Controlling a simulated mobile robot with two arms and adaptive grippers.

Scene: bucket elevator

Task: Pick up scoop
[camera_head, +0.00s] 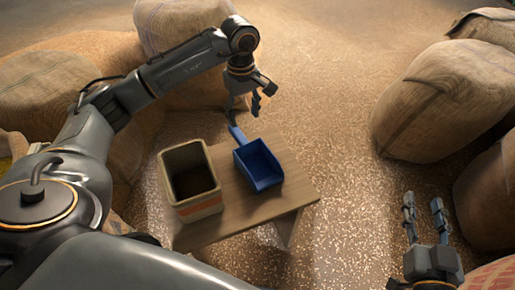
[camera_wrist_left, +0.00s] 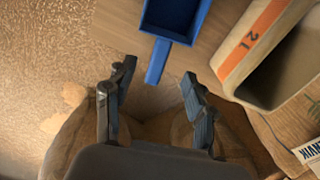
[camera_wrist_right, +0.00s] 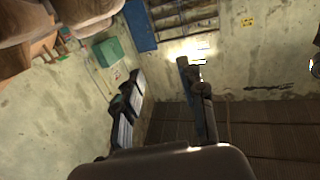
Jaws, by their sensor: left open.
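The blue scoop (camera_head: 259,166) lies on a small wooden table, its handle pointing away toward my left gripper. My left gripper (camera_head: 246,106) is open and empty just beyond the handle end. In the left wrist view, the scoop's handle (camera_wrist_left: 158,62) points down toward the gap between the open fingers (camera_wrist_left: 152,98), with its tip short of them and the scoop's pan at the top edge. My right gripper (camera_head: 424,208) is open and empty at the lower right, well away from the scoop; its spread fingers also show in the right wrist view (camera_wrist_right: 165,95).
A square beige container (camera_head: 207,203) with an orange stripe stands on the wooden table (camera_head: 298,195), close left of the scoop. Full burlap sacks (camera_head: 440,100) stand at the right and upper left. Grain-covered floor (camera_head: 335,110) lies open between them.

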